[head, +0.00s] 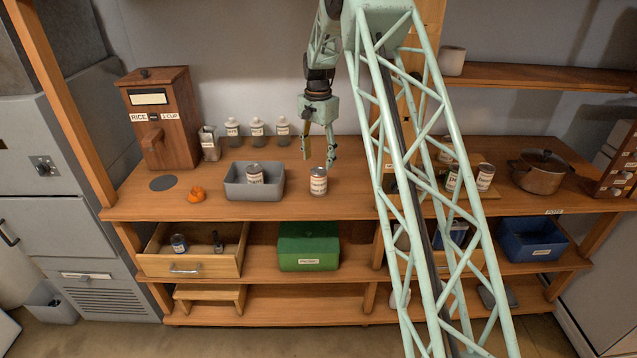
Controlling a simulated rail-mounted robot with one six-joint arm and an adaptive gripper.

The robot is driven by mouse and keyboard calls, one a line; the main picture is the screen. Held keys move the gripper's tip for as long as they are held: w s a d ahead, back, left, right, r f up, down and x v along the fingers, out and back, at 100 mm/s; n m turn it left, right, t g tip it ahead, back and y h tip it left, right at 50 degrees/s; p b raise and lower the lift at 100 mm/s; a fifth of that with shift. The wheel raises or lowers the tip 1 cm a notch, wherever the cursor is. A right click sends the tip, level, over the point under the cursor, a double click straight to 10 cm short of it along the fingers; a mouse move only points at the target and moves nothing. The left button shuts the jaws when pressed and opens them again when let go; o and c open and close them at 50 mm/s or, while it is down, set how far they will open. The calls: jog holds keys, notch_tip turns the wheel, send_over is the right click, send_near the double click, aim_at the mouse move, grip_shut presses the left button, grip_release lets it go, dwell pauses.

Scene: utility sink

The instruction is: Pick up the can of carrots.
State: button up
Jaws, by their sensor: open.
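A can with a pale label and dark print (318,182) stands upright on the wooden counter. My gripper (319,158) hangs open and empty, pointing down, just above or behind this can. Another labelled can (255,175) stands in the grey bin (246,192) to the left. Two more labelled cans, one here (485,177) and one here (453,179), stand on the right behind my arm's lattice. A dark can (179,243) lies or stands in the open drawer. The print is too small to tell which can holds carrots.
A wooden rice dispenser (160,120), an orange item (196,194) and several small jars (256,132) are on the left counter. A pot (540,172) stands at the right. The drawer (190,268) is pulled out below. The counter front near the can is clear.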

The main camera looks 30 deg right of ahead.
aim_at(318, 171)
jog(key=shift+f, duration=0.8)
jog(key=shift+w+d+f+p, duration=0.15)
jog(key=shift+f+p, duration=0.15)
jog(key=shift+f, duration=2.3)
jog(key=shift+c, duration=0.5)
jog(key=c, duration=1.1)
